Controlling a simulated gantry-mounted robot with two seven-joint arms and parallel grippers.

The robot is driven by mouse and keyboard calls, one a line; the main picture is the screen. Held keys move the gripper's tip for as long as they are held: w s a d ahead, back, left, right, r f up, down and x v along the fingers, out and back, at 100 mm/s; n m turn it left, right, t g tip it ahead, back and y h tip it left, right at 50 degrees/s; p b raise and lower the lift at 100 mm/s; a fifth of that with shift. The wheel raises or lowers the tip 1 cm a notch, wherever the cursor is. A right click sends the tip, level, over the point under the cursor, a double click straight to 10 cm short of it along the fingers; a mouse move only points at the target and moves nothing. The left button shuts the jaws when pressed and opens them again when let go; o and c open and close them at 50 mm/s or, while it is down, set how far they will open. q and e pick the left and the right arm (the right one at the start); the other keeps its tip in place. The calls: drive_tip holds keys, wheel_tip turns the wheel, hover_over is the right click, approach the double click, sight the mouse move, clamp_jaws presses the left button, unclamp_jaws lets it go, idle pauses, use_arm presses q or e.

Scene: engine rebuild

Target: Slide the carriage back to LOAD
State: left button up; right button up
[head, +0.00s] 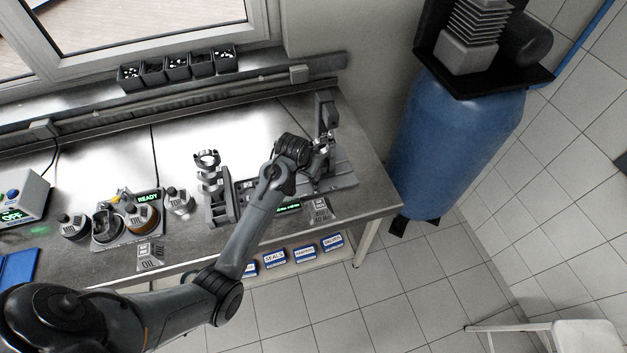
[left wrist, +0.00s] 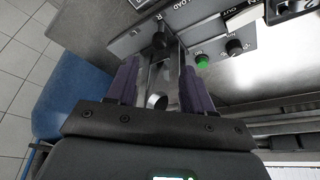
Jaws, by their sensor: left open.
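My left gripper (head: 317,166) is over the fixture (head: 345,180) at the right end of the bench. In the left wrist view its two purple-grey fingers (left wrist: 160,66) are open. A black knob (left wrist: 161,41) stands just beyond and between the fingertips, and a silver round part (left wrist: 157,101) shows between the fingers. I cannot tell whether the fingers touch either one.
A green button (left wrist: 202,61) and a black dial (left wrist: 235,46) sit beside the gripper. A stand with stacked metal rings (head: 212,185) is left of my wrist. A blue tank (head: 460,140) stands beyond the bench's right end. The bench middle behind my arm is clear.

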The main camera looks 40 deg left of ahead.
use_arm(q)
drive_tip(key=x, duration=1)
drive_tip(key=shift+w, duration=0.15)
clamp_jaws()
